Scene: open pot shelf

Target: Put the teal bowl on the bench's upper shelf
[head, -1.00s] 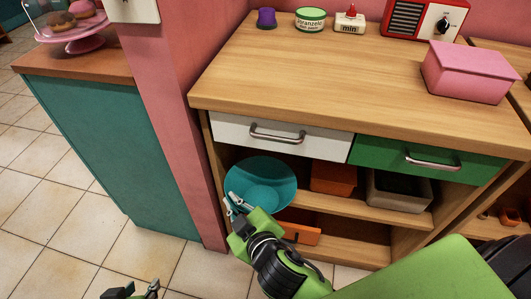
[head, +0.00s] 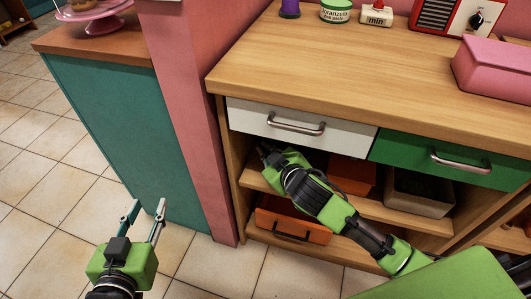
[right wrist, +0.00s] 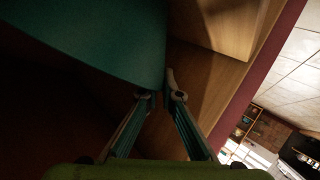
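The teal bowl (right wrist: 110,35) fills the upper left of the right wrist view. In the head view it is hidden inside the bench behind the drawer front and my right arm. My right gripper (head: 268,153) reaches into the space above the bench's upper shelf (head: 253,180), below the white drawer. In the right wrist view its fingers (right wrist: 160,95) are close together at the bowl's lower edge, one on each side of the wall. Whether the bowl touches the shelf cannot be told. My left gripper (head: 146,212) is open and empty over the floor.
An orange box (head: 352,175) and a grey bin (head: 420,192) stand on the upper shelf to the right. An orange drawer box (head: 293,222) is below. A pink post (head: 190,120) borders the bench on the left. The white drawer (head: 285,122) overhangs the opening.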

